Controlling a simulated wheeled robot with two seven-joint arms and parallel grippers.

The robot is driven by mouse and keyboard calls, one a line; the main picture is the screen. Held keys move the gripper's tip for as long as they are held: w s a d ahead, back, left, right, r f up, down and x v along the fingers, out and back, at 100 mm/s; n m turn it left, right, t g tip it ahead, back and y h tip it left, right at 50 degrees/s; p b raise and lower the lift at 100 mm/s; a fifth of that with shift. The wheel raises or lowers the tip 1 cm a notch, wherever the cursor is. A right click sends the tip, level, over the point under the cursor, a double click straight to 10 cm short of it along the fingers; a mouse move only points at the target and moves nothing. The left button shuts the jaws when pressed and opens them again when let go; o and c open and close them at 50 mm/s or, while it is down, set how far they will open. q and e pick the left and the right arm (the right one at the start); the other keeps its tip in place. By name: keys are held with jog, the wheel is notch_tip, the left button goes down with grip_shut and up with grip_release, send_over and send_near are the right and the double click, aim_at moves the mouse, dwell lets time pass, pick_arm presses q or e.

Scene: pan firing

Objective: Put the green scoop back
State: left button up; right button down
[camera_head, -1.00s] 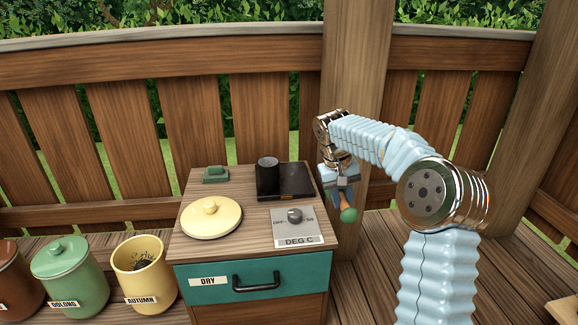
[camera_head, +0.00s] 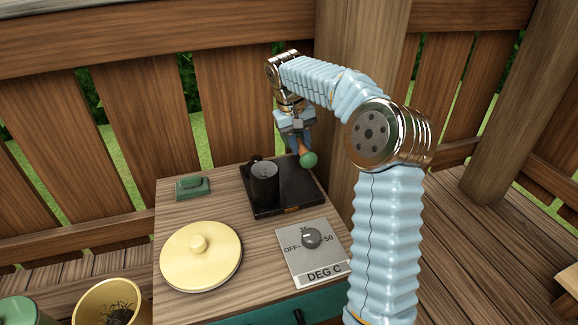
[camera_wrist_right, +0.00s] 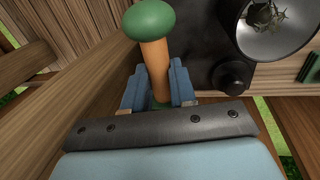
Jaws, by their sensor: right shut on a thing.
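The green scoop shows as an orange handle with a round green end (camera_head: 308,160). My right gripper (camera_head: 300,138) is shut on it, near the back right corner of the cabinet top, close to the black slab. In the right wrist view the handle (camera_wrist_right: 156,66) stands between the two blue fingers (camera_wrist_right: 158,88), with the green end pointing away from the palm. The scoop's other end is hidden by the gripper. A small green block-like rest (camera_head: 193,187) sits at the back left of the cabinet top. My left gripper is out of view.
A black cup (camera_head: 264,186) stands on a black slab (camera_head: 285,205); leaves show inside it in the right wrist view. A cream lid (camera_head: 201,257) and dial panel (camera_head: 312,250) lie in front. A wooden post (camera_head: 362,100) rises behind the gripper. An open yellow jar (camera_head: 85,310) stands left.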

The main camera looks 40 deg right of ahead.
aim_at(302, 182)
jog(key=shift+f, duration=0.1)
notch_tip(302, 182, down, 4)
jog(key=shift+b, duration=0.5)
jog(key=shift+f, duration=2.7)
jog(key=shift+f, duration=0.15)
jog(key=c, duration=0.9)
grip_release()
jog(key=shift+f+b, duration=0.25)
jog(key=shift+b, duration=0.3)
notch_tip(302, 182, up, 14)
jog(key=a+p, duration=0.2)
jog(key=shift+w+a+p, duration=0.3)
jog(key=shift+a+p, duration=0.1)
